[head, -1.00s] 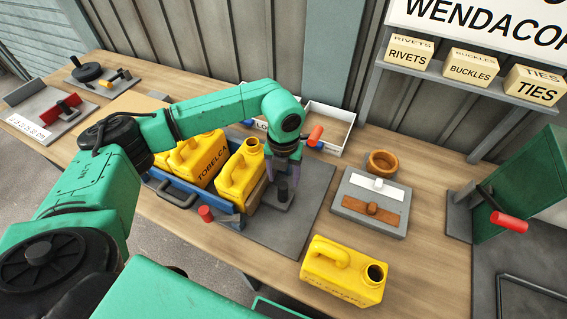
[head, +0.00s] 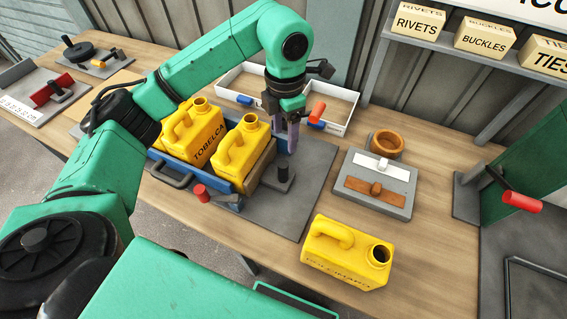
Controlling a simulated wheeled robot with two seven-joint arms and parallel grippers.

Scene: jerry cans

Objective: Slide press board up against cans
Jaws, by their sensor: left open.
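Two yellow cans stand side by side in a blue frame (head: 175,157): the left can (head: 199,138), lettered TOBELCA, and the right can (head: 243,150). The brown press board (head: 262,166) stands upright along the right side of the right can. It looks close against it, but I cannot tell whether they touch. A black knob (head: 283,174) stands on the grey plate just right of the board. My left gripper (head: 288,145) is open and empty, pointing down above and behind the knob. My right gripper is out of view.
A third yellow can (head: 346,251) lies on the bench (head: 250,252) at the front. A red-handled lever (head: 200,192) sits at the frame's front. White trays (head: 338,108) are behind my gripper. A grey block with stamps (head: 376,184) stands to the right.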

